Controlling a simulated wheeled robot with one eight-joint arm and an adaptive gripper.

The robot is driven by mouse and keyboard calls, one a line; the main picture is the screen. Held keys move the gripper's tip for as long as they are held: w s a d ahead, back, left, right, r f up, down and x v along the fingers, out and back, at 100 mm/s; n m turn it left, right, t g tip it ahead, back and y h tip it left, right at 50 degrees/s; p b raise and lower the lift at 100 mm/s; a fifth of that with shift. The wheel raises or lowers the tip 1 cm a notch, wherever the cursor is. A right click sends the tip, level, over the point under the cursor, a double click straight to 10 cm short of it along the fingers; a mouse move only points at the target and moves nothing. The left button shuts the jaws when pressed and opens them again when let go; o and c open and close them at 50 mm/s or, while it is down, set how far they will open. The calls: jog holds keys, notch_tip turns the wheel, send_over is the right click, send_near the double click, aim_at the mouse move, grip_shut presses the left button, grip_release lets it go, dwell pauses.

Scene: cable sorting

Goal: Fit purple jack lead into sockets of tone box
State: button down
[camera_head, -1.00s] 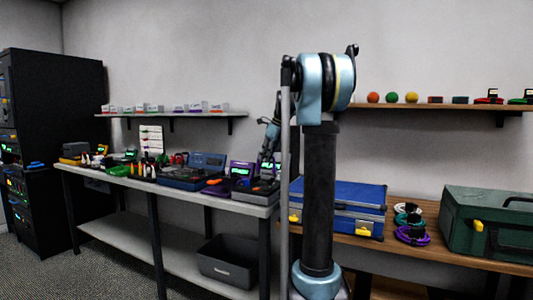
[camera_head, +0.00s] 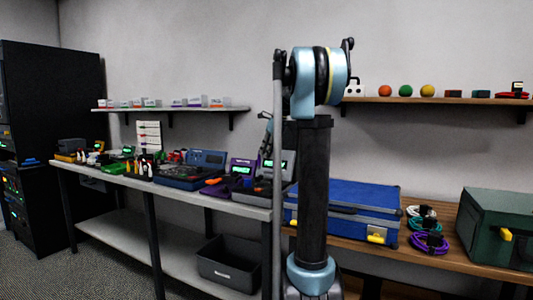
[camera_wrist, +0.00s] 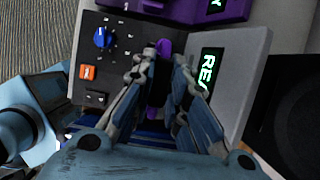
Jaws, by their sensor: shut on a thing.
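In the wrist view my gripper (camera_wrist: 160,66) is closed around a slim purple piece, seemingly the purple jack lead (camera_wrist: 163,48), which shows between and just beyond the fingertips. It is over a grey box with a dark panel, likely the tone box (camera_wrist: 230,45), bearing a blue knob, an orange switch and a lit green display. The fingers hide part of the panel, and I cannot make out the sockets or whether the plug touches them. In the head view my gripper (camera_head: 266,150) is small above the right end of the grey bench, partly behind my arm.
A purple device (camera_head: 242,168) stands beside the grey box. A blue open case (camera_head: 190,170) and small tools crowd the grey bench (camera_head: 240,205). On the wooden bench are a blue case (camera_head: 350,205), coiled cables (camera_head: 428,242) and a green toolbox (camera_head: 500,225). A dark bin (camera_head: 228,268) sits below.

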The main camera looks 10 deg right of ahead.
jog(key=shift+f, duration=2.65)
jog(key=shift+s+f, duration=0.15)
jog(key=shift+f, duration=0.75)
dwell(1.0)
jog(key=c, duration=1.5)
grip_release()
jog(key=shift+o, duration=0.5)
jog(key=o, duration=0.5)
jog(key=shift+c, duration=0.2)
jog(key=shift+r, duration=0.1)
jog(key=shift+r, duration=3.95)
